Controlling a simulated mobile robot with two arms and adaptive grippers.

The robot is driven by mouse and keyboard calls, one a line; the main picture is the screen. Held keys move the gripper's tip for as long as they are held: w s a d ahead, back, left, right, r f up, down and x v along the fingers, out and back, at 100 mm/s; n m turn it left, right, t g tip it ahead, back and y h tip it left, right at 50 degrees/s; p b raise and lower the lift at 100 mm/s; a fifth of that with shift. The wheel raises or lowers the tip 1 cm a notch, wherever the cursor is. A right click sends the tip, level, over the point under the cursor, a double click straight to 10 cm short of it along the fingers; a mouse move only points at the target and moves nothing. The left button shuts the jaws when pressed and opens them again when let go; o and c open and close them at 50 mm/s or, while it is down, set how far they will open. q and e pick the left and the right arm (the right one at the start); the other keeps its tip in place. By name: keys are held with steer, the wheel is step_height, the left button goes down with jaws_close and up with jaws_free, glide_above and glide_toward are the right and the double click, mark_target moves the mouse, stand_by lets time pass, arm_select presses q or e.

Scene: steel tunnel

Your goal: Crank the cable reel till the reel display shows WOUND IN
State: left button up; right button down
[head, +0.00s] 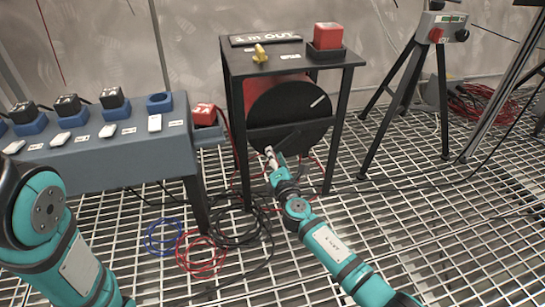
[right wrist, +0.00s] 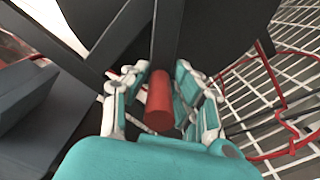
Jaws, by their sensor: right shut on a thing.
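The cable reel (head: 290,112) is a black disc with a white mark at its upper right, with a red part behind it, in a black frame. The display (head: 265,40) on top of the frame reads "1 m OUT". My right gripper (head: 272,158) is at the lower left of the disc. In the right wrist view its fingers close around the red crank handle (right wrist: 159,104), which sits at the end of a dark bar. In the head view the handle is hidden by the gripper. My left arm shows at the left, but its gripper is out of view.
A yellow knob (head: 260,54) and a red block (head: 327,36) in a black holder are on the frame top. A grey bench (head: 100,150) with blue sockets stands at left. Cable coils (head: 203,254) lie on the grating. A tripod (head: 405,95) with a control box stands at right.

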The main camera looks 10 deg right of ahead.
steer(key=shift+s+f, duration=0.15)
steer(key=shift+f, duration=0.25)
steer(key=c, duration=1.2)
jaws_free()
steer(key=shift+c, duration=0.2)
steer(key=shift+o, duration=0.4)
steer(key=shift+r, duration=0.15)
steer(key=shift+d, duration=0.1)
steer(key=shift+s, duration=0.1)
steer(key=s, duration=1.1)
steer(key=shift+s+d, duration=0.2)
steer(key=shift+s, duration=0.2)
